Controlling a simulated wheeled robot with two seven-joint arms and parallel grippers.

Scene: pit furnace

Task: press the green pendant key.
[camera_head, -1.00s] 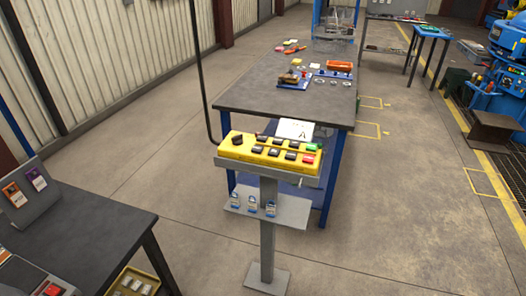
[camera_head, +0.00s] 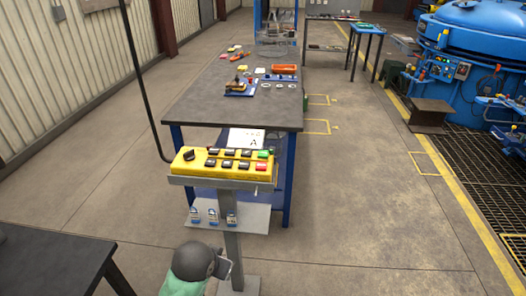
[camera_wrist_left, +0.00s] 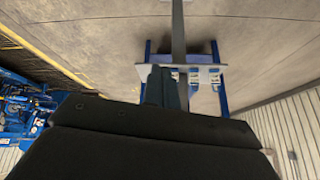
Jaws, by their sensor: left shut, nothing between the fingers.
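The yellow pendant (camera_head: 180,166) lies on a tray on top of a grey post in the head view. It carries black keys, a green key (camera_head: 264,154) at its right end and a red key (camera_head: 262,167) just in front of the green one. My left gripper (camera_head: 226,267) is at the bottom of the head view, well below and apart from the pendant, near the post. Its shut fingers (camera_wrist_left: 164,86) show in the left wrist view, where neither the pendant nor its keys can be made out. My right gripper is out of view.
A shelf (camera_head: 256,217) with several blue-and-white tags juts from the post below the pendant. A workbench (camera_head: 200,102) with small parts stands behind it. A dark table (camera_head: 50,262) is at the lower left.

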